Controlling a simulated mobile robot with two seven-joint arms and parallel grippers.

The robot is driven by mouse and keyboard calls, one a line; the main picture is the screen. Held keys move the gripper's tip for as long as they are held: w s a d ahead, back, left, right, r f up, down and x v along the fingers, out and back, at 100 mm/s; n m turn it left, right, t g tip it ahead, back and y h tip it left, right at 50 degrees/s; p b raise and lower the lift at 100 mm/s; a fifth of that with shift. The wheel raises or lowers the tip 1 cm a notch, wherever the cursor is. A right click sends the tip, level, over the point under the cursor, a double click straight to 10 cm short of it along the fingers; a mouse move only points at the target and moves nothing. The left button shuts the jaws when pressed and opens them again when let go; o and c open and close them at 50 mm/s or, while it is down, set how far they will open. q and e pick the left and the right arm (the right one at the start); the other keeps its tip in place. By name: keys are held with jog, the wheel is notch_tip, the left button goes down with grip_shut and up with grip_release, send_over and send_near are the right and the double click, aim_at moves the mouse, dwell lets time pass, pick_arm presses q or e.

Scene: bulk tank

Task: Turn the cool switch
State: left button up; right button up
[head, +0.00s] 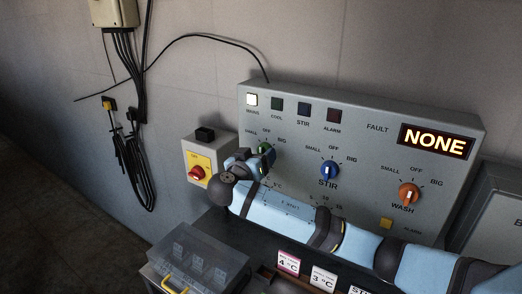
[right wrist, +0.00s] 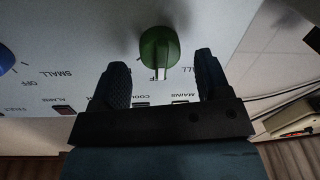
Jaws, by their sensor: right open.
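The cool switch is a green knob (head: 264,148) on the grey control panel (head: 350,112), partly hidden by my right gripper in the head view. In the right wrist view, the green knob (right wrist: 158,46) shows upside down, its white mark pointing to the OFF lettering. My right gripper (head: 264,161) is in front of the knob. In the right wrist view, my right gripper (right wrist: 160,63) is open, with one finger on each side of the knob and visible gaps to it. Whether the fingertips reach past the knob's face I cannot tell. My left gripper is not in view.
A blue STIR knob (head: 329,171) and an orange WASH knob (head: 409,194) sit to the right. The MAINS lamp (head: 252,100) is lit; the fault display (head: 436,142) reads NONE. A red rotary switch (head: 196,173) stands left, a clear box (head: 197,262) below.

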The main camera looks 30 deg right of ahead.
jog(key=shift+x, duration=0.95)
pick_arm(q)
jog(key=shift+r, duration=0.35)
pick_arm(e)
jog(key=shift+c, duration=0.2)
jog(key=c, duration=0.9)
